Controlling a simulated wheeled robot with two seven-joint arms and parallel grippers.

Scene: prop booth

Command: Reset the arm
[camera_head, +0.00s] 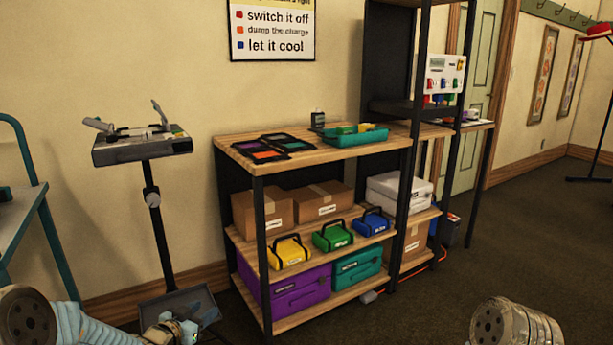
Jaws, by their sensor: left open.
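My left arm comes in at the bottom left, and its gripper (168,330) is low in the picture, cut by the bottom edge. It overlaps the foot of the black stand in the picture; I cannot tell how far apart they are. The left gripper is open, and I see nothing held in it. Part of my right arm shows at the bottom right, in front of the dark floor. Its gripper is out of the picture.
A wooden shelf unit (333,154) stands against the wall, holding boxes, coloured cases and a teal tray (354,138). A black stand (153,200) with a tilted top is left of it. A teal-framed cart (50,236) is far left.

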